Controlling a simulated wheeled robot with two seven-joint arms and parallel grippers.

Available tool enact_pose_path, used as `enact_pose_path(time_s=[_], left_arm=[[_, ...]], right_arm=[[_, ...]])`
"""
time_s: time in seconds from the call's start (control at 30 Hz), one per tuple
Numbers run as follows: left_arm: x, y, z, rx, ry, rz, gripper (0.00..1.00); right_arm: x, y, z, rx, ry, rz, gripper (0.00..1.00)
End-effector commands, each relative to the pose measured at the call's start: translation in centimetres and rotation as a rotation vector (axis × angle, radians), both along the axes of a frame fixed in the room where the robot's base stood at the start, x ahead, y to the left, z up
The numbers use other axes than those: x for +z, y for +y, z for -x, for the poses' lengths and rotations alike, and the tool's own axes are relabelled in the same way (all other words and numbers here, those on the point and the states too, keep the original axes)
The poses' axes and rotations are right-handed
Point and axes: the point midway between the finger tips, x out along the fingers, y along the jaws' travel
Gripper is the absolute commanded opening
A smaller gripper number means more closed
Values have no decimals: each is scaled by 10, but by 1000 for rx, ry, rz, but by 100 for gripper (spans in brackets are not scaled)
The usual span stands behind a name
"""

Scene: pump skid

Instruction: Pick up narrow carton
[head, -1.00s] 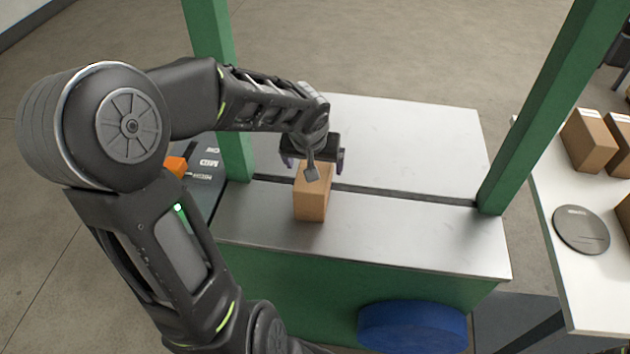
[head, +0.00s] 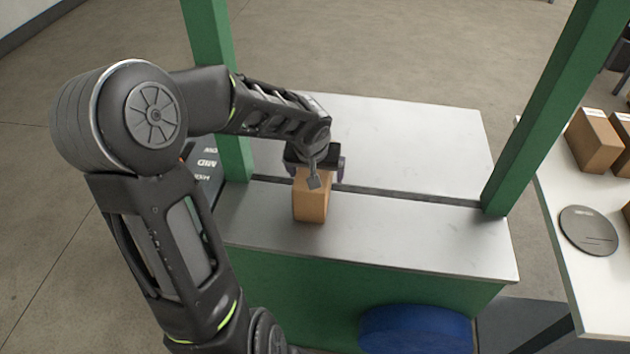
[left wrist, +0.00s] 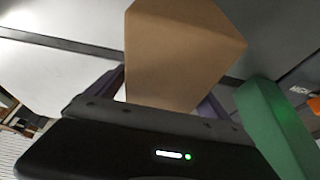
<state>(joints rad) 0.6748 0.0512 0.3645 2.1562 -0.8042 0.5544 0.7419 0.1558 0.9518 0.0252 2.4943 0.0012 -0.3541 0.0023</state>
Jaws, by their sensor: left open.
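The narrow carton (head: 311,203) is a brown box standing upright on the near part of the grey metal top, just in front of the dark slot. My left gripper (head: 315,178) is over the carton's upper end, with its jaws open and a finger on either side. In the left wrist view the carton (left wrist: 182,55) fills the space between the two fingers (left wrist: 163,95). Contact between fingers and carton cannot be made out. The upper part of the carton is partly hidden by the gripper in the head view. My right gripper is not in view.
Green posts (head: 232,110) (head: 540,120) rise at both sides of the metal top (head: 400,145). At right, a white table (head: 560,205) holds several brown cartons (head: 594,140) and a round grey scale (head: 588,231). A blue drum (head: 415,330) sits below the front edge.

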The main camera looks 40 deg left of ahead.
Motion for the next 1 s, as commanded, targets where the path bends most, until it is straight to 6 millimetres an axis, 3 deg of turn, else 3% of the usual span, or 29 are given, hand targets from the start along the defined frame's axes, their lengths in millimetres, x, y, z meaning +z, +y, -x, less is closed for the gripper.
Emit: enact_pose_path(time_s=[0.43, 1.0], left_arm=[[0, 0, 0, 0, 0, 0, 91], [0, 0, 0, 0, 0, 0, 44]], right_arm=[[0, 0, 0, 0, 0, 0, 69], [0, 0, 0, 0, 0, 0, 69]])
